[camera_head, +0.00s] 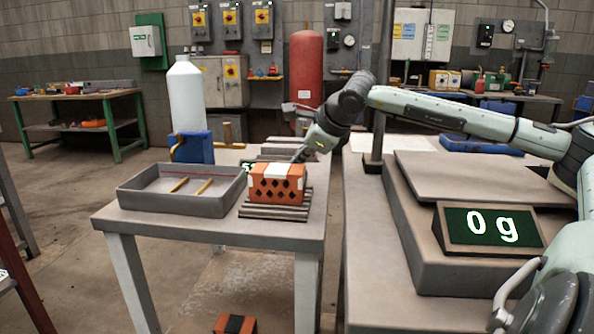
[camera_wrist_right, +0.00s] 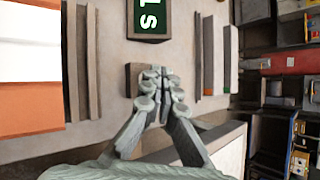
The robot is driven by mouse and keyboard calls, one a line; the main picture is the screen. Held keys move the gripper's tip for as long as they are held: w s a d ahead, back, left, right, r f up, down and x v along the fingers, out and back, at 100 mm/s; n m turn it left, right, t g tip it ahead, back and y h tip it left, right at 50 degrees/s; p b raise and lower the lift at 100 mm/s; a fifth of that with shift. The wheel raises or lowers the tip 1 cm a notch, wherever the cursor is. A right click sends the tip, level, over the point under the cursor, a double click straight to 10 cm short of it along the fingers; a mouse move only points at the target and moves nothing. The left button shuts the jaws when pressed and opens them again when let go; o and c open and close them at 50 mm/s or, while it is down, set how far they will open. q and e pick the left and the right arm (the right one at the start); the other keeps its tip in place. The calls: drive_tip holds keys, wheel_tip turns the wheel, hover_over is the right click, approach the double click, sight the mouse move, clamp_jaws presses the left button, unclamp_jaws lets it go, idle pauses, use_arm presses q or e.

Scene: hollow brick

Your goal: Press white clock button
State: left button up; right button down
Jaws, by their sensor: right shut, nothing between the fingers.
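The clock's dark green display (camera_wrist_right: 153,17) shows at the top of the right wrist view, with pale characters turned sideways and cut off by the frame edge. In the head view only a small part of the display (camera_head: 246,166) shows behind the brick. My right gripper (camera_wrist_right: 157,78) is shut and empty, its fingertips in front of a small dark block (camera_wrist_right: 132,75) just below the display. I cannot make out the white button; the fingers may hide it, and I cannot tell whether they touch it. In the head view my right gripper (camera_head: 301,154) is behind the brick. My left gripper is not in view.
An orange hollow brick (camera_head: 264,186) with a white band sits on striped slats at the table's front. A grey tray (camera_head: 182,205) is left of it. A white bottle (camera_head: 186,95) and blue block (camera_head: 194,146) stand behind. A scale display (camera_head: 490,229) reads 0 g at right.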

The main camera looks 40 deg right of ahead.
idle(0.4)
drive_tip(key=shift+r+p, duration=0.65)
drive_tip(key=shift+p, duration=0.05)
wheel_tip(320, 180, up, 5)
drive_tip(key=p, duration=0.4)
drive_tip(key=shift+r+p, duration=0.1)
drive_tip(key=shift+p, duration=0.3)
idle(0.5)
